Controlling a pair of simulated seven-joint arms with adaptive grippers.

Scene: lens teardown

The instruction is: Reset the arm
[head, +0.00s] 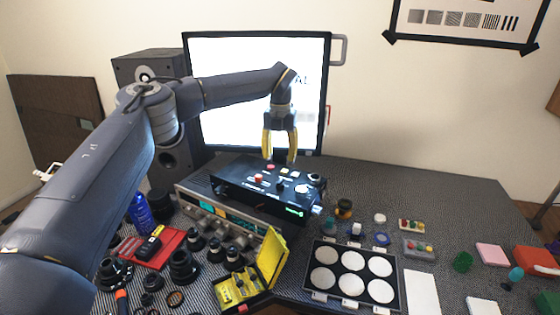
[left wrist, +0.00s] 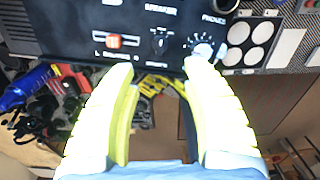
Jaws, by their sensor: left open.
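My left arm reaches in from the left in the head view. Its gripper (head: 280,152) points down above the back part of a black control box (head: 240,190) with knobs, buttons and a green display. The yellow fingers are apart with nothing between them. In the left wrist view the open gripper (left wrist: 160,75) shows its two fingers spread over the edge of the black box (left wrist: 75,48), beside a red slider and dials. I cannot tell whether the fingertips touch the box. My right gripper is not in either view.
A monitor (head: 210,90) and a speaker (head: 180,75) stand behind. A silver device (head: 195,205) lies under the black box. Several lens parts, a red mat (head: 172,246), an open yellow case (head: 271,257) and a tray with white discs (head: 311,292) crowd the front. The table's back right is clear.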

